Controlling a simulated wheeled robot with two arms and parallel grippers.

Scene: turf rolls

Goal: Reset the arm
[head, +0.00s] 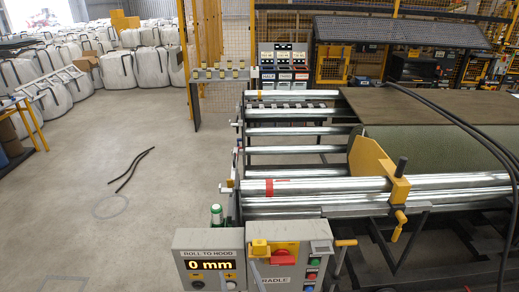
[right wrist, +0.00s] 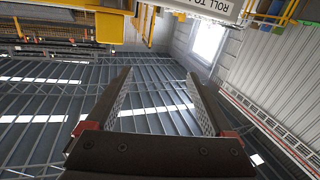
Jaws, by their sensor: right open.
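My right gripper (right wrist: 157,75) is open in the right wrist view. Its two dark fingers stand apart with nothing between them, and they point up at the roof. In the head view I cannot clearly make out its fingers. My left gripper is not in view. A control box (head: 208,262) with a "0 mm" display stands at the bottom of the head view, beside a second panel (head: 291,270) with a red switch and coloured buttons. The edge of a lettered sign (right wrist: 214,7) shows at the top of the right wrist view.
A machine with metal rollers (head: 292,131) and a green turf sheet (head: 430,145) fills the right. A yellow bracket (head: 372,165) stands on it. Dark strips (head: 131,169) lie on the open floor at left. White sacks (head: 151,68) stand behind. A green bottle (head: 217,214) stands behind the control box.

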